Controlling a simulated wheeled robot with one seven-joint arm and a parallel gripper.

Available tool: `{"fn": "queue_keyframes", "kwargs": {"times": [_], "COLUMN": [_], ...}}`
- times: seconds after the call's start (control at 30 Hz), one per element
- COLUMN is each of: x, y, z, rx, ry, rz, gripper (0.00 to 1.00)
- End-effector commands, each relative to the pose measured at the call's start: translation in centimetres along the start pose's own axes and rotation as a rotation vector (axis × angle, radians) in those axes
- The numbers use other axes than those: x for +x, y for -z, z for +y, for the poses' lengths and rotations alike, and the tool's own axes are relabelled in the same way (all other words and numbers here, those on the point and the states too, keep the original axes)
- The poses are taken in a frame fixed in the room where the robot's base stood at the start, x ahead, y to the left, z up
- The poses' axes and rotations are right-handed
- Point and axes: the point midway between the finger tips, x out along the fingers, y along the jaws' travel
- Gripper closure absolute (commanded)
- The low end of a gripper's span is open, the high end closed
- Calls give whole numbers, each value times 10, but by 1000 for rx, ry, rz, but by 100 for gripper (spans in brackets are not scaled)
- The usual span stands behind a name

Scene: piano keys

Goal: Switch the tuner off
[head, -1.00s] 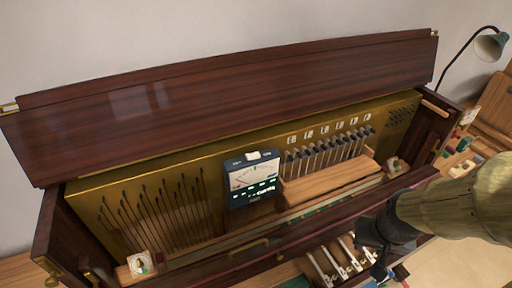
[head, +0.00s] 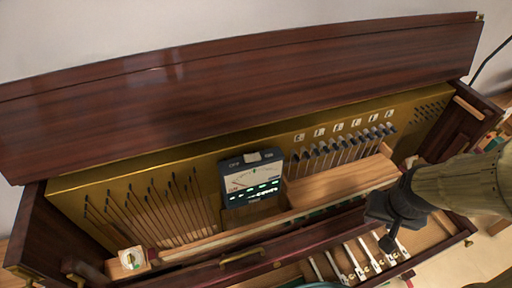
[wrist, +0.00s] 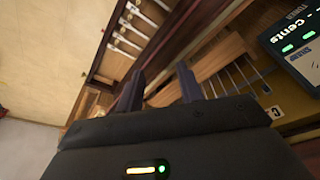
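The tuner (head: 252,190) is a dark box with a pale dial face and lit green marks. It stands in the open piano, in front of the gold back panel. The tuner also shows at the upper right of the wrist view (wrist: 296,48), partly cut off. My gripper (head: 386,240) is right of and nearer than the tuner, clear of it. In the wrist view its two dark fingers (wrist: 160,88) stand apart with nothing between them.
The raised wooden lid (head: 240,95) spans the back. Dark-tipped rods and a wooden block (head: 340,180) lie right of the tuner; thin rods (head: 150,210) stand left. A brass-handled front rail (head: 240,257) runs before it. A drawer with pale metal parts (head: 365,255) lies below my gripper.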

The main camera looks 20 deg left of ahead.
Motion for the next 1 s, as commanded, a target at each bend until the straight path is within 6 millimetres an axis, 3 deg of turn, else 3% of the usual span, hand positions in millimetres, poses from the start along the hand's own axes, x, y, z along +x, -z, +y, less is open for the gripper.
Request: {"fn": "queue_keyframes", "kwargs": {"times": [0.17, 0.37, 0.5, 0.7, 0.9, 1.0], "x": [-2, -15, -33, -67, -111, -131], "y": [9, 55, 96, 138, 157, 160], "z": [-5, -37, -81, -154, -234, -263], "rx": [25, 185, 352, 575, 753, 818], "ry": [6, 42, 80, 117, 116, 99], "rz": [-6, -59, -133, -274, -441, -515], "gripper": [58, 58, 58, 58, 58, 58]}}
